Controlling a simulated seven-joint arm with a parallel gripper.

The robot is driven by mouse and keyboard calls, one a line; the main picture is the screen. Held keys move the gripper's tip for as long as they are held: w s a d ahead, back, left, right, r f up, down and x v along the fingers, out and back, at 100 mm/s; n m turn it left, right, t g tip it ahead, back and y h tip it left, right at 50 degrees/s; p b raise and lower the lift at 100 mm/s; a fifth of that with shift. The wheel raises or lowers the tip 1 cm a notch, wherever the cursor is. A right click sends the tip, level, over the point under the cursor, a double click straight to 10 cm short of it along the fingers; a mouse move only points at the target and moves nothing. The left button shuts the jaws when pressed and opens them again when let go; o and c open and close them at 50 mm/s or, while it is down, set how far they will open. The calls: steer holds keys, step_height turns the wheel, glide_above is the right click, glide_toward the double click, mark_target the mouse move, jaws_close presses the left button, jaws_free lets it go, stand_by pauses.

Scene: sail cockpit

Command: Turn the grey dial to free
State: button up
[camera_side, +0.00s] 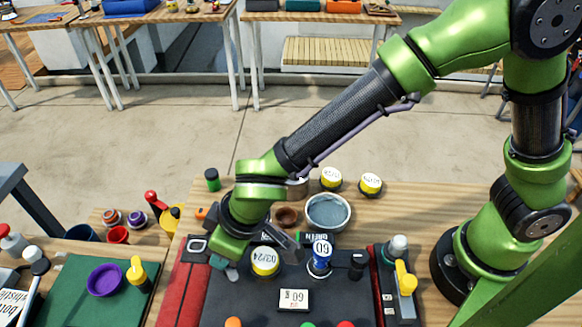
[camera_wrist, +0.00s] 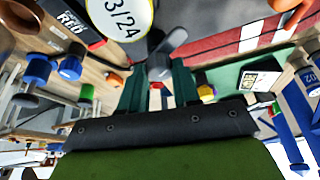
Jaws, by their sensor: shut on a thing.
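The grey dial (camera_wrist: 163,50) shows in the wrist view between the tips of my dark green fingers, with a grey arm of it slanting up to the right. My gripper (camera_wrist: 160,74) is shut on it. In the side view my gripper (camera_side: 223,264) reaches down to the left part of the dark panel, and a small grey part of the dial (camera_side: 232,273) shows beside a fingertip. My wrist and fingers hide most of the dial there. I cannot read any markings around it, so its setting cannot be told.
A yellow-topped piece marked 03/24 (camera_side: 265,262) stands close right of my gripper. A blue piece marked 60 (camera_side: 321,256) is further right. A red strip (camera_side: 186,290) borders the panel on the left. A grey bowl (camera_side: 328,212) and yellow-topped jars (camera_side: 370,183) stand behind.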

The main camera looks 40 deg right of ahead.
steer(key=shift+m, duration=0.3)
steer(key=o, duration=1)
steer(key=shift+o, duration=0.2)
steer(key=v, duration=1.7)
steer(key=shift+a, duration=0.2)
steer(key=shift+w, duration=0.1)
